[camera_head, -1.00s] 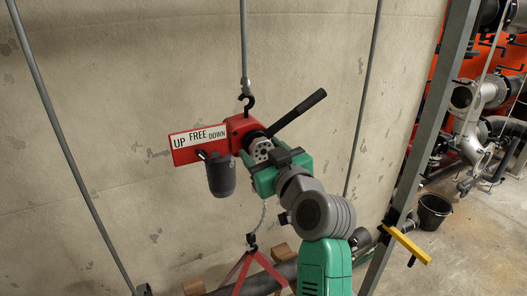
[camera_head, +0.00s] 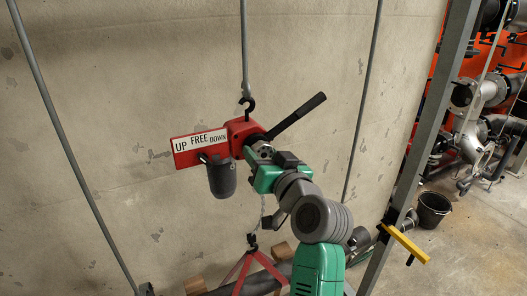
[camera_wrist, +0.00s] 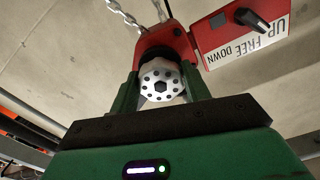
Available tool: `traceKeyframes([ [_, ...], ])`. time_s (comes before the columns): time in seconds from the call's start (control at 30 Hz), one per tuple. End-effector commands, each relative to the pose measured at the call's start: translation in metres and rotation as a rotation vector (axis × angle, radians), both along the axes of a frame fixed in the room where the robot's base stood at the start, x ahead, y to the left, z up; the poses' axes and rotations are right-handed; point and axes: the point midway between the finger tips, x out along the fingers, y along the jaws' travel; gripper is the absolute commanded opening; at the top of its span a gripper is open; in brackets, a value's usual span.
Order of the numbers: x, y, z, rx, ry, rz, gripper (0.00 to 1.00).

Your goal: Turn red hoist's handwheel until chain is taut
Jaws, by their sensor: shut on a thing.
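The red hoist (camera_head: 240,129) hangs from a dark hook in front of the concrete wall. Its pale round handwheel (camera_wrist: 161,83), with a ring of dark holes, faces my wrist camera. My gripper (camera_wrist: 162,90) has its green fingers on both sides of the handwheel and is shut on it. In the head view, my gripper (camera_head: 258,154) mostly hides the wheel. The chain (camera_head: 263,206) runs below the hoist toward red slings (camera_head: 255,266); my arm partly covers it, and I cannot tell whether it is taut. Chain also shows in the wrist view (camera_wrist: 125,16).
A black lever handle (camera_head: 300,115) sticks up right of the hoist, close above my gripper. A label plate (camera_head: 201,142) reads UP, FREE, DOWN. A dark grey container (camera_head: 221,180) hangs below it. A steel post (camera_head: 418,150) stands right of my arm.

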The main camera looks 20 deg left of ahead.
Motion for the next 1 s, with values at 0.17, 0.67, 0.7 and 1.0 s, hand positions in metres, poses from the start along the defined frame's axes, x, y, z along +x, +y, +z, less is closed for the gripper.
traceKeyframes([
  [0.17,-0.0006,0.0005,0.0042,0.115,0.120,0.000,0.24],
  [0.67,-0.0007,0.0001,0.0047,0.375,0.397,0.000,0.24],
  [0.7,-0.0008,0.0003,0.0045,0.389,0.412,0.000,0.24],
  [1.0,-0.0008,-0.0001,0.0034,0.453,0.480,0.000,0.24],
])
